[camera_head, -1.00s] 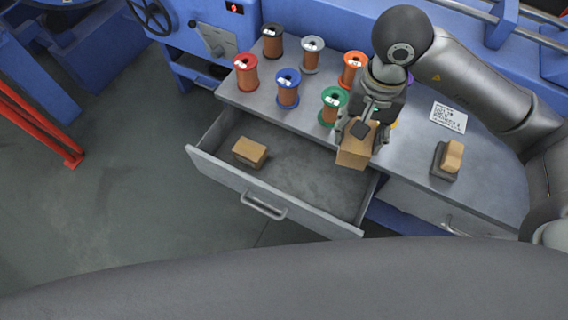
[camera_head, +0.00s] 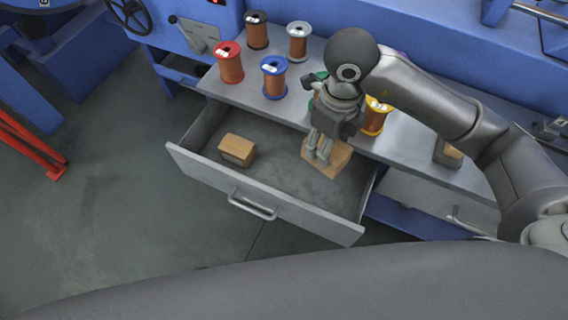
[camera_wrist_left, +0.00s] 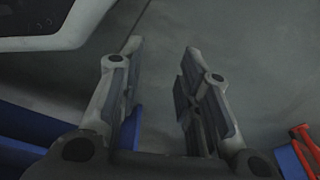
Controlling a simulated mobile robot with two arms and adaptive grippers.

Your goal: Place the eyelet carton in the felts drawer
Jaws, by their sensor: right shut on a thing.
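The open drawer (camera_head: 265,206) juts out from under the worktop. My right gripper (camera_head: 323,155) is over its right half, shut on a tan carton (camera_head: 327,168). The gripper partly covers the carton, so I cannot tell whether it touches the drawer floor. No lettering can be read on the carton or the drawer. A second, smaller tan box (camera_head: 237,150) lies in the left part of the drawer. My left gripper (camera_wrist_left: 165,65) shows in the left wrist view, open and empty with its fingers apart above the grey floor.
Several wire spools stand on the worktop behind the drawer, among them a red one (camera_head: 229,63), a blue one (camera_head: 274,77) and a yellow one (camera_head: 374,116). A dark block with a tan top (camera_head: 448,153) sits at the right. The drawer's middle is clear.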

